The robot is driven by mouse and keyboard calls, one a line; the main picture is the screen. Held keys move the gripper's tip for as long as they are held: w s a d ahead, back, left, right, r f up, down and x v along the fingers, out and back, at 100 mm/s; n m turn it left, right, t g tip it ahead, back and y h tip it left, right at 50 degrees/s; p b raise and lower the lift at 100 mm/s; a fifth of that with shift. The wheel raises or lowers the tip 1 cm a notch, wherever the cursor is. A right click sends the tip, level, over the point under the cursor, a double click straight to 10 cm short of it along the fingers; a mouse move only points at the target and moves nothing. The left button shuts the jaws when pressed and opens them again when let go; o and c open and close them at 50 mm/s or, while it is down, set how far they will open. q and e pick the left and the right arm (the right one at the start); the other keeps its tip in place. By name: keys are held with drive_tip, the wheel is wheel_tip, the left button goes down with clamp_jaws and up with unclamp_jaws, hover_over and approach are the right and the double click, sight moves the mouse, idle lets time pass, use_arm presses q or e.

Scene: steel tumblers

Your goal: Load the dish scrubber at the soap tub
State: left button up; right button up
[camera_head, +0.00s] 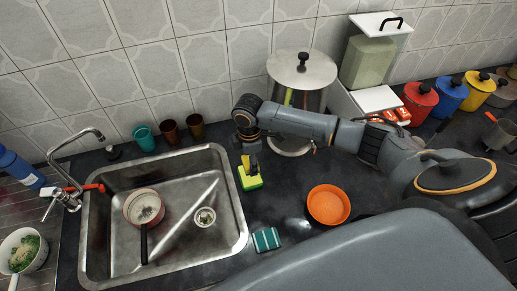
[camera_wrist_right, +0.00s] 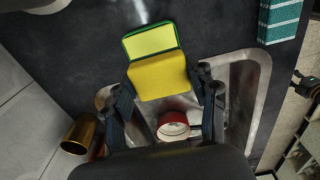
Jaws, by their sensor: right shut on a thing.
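The dish scrubber, a yellow sponge with a green layer (camera_head: 251,183), is at the right rim of the sink. It also shows in the right wrist view (camera_wrist_right: 160,76), between the fingers. My right gripper (camera_head: 249,164) is shut on it from above; I cannot tell whether it touches the counter. My left gripper is not in view.
The steel sink (camera_head: 186,243) holds a pan (camera_head: 144,207). A teal striped pad (camera_head: 266,239) lies in front of the scrubber. Tumblers (camera_head: 170,132) stand behind the sink; a large steel pot (camera_head: 302,72) stands behind my arm. Counter between scrubber and tub is clear.

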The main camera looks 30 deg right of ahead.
drive_tip(key=shift+w, duration=0.5)
drive_tip(key=shift+w+d, duration=0.1)
drive_tip(key=shift+w, duration=0.05)
drive_tip(key=shift+d+f+b, duration=0.1)
drive_tip(key=shift+f+b, duration=0.6)
wheel_tip(320, 180, down, 4)
drive_tip(key=b, duration=0.3)
drive_tip(key=shift+r+b, duration=0.2)
drive_tip(key=shift+b, duration=0.1)
drive_tip(key=shift+f+b, duration=0.55)
drive_tip(key=shift+b, duration=0.05)
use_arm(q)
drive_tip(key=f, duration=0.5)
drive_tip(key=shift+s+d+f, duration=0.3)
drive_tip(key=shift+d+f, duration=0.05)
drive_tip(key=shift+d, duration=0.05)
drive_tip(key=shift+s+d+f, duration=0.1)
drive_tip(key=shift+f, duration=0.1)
use_arm(e)
drive_tip(key=shift+f, duration=0.45)
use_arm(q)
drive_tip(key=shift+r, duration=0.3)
use_arm(e)
drive_tip(key=shift+f, duration=0.1)
